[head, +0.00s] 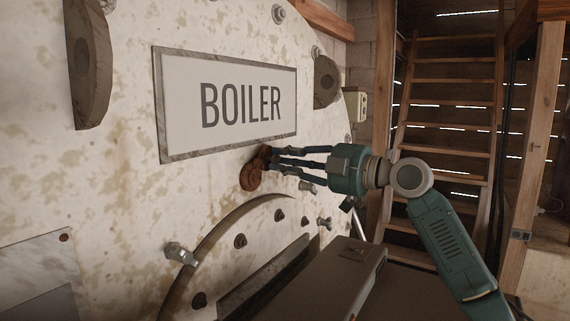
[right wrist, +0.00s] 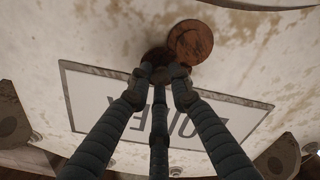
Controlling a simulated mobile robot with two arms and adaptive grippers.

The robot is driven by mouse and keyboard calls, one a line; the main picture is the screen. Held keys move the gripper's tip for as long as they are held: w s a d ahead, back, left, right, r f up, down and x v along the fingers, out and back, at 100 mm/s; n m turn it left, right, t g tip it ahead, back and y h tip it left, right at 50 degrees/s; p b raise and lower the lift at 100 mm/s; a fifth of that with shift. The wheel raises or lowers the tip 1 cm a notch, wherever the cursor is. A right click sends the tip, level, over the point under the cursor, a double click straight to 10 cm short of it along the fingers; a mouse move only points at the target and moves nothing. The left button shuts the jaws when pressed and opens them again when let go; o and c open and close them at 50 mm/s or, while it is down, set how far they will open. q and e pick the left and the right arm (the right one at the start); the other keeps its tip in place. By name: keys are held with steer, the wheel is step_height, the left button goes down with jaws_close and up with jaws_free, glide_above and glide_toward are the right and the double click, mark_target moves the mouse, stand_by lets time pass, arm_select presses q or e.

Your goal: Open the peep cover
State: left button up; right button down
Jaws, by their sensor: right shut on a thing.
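The peep cover (head: 251,178) is a small rusty-brown round disc on the pale, stained boiler face, just below the BOILER sign. In the right wrist view the cover (right wrist: 190,41) shows as an orange-brown disc just beyond the fingertips. My right gripper (head: 272,159) reaches in from the right with its fingers closed at the cover's upper edge. In the right wrist view the fingertips (right wrist: 163,76) meet on a dark brown part beside the disc, which they partly hide. I cannot tell whether a hole shows behind it. My left gripper is not in view.
The framed BOILER sign (head: 228,101) sits close above the gripper. A curved, bolted rim (head: 206,237) and a projecting brown box (head: 330,282) lie below. A small wall box (head: 355,106) and wooden stairs (head: 445,125) stand at the right.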

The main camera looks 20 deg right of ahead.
stand_by(0.4)
steer(key=c, duration=1.6)
jaws_free()
steer(key=shift+s+d, duration=0.1)
steer(key=shift+v, duration=5.9)
